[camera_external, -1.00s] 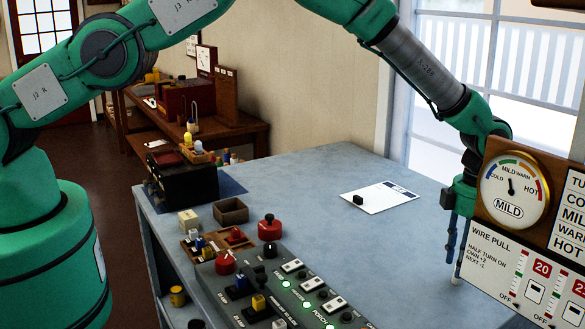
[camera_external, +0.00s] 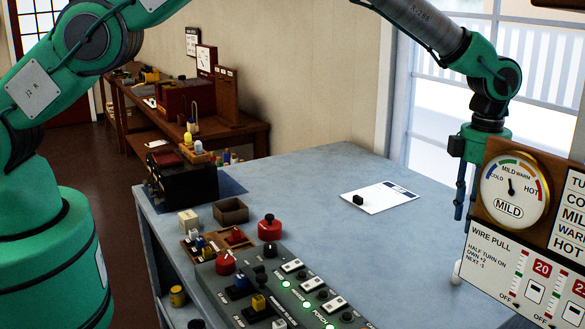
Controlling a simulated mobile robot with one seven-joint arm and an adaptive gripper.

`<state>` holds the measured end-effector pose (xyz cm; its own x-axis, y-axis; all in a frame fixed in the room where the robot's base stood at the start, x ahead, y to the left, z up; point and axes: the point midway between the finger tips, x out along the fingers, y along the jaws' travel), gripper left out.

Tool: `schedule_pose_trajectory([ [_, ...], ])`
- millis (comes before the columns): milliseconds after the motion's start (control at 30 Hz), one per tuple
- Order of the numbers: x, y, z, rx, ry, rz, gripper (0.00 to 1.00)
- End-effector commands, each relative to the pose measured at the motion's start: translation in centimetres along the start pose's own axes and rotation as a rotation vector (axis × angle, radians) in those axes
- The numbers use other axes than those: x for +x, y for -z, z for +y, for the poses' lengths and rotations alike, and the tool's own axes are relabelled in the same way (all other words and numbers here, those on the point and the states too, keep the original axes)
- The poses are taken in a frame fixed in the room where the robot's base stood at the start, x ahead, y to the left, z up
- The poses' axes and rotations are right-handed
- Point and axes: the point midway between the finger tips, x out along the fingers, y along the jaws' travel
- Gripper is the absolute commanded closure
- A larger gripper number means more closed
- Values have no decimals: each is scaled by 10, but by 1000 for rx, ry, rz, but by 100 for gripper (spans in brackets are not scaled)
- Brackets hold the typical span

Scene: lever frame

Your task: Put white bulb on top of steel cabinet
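A small white rounded thing (camera_external: 456,272), which looks like the white bulb, stands on the grey table at the right, partly hidden by the gauge panel. My gripper (camera_external: 461,213) points down well above it, apart from it. Its blue fingers are partly hidden by the panel, so I cannot tell how far they are spread. A dark box-like cabinet (camera_external: 190,185) stands at the table's far left corner; I cannot tell whether it is the steel cabinet. A white bulb-like piece (camera_external: 198,147) and a yellow one (camera_external: 187,139) show behind it.
The gauge panel (camera_external: 480,235) blocks the right foreground. A control console (camera_external: 285,290) with knobs and switches fills the front. A red knob (camera_external: 270,228), an open brown box (camera_external: 230,211) and a white sheet (camera_external: 385,197) with a black block lie on the table. The table's middle is clear.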

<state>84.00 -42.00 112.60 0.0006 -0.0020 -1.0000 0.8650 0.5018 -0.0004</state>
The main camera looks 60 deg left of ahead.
Motion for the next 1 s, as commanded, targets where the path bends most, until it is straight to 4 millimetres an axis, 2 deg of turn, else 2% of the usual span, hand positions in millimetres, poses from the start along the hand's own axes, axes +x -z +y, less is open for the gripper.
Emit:
schedule_pose_trajectory([
  [667,-4,2,1,6,-1,-2,63],
  [833,-22,11,5,42,-7,-10,63],
  [1000,-61,33,12,127,-21,-27,63],
])
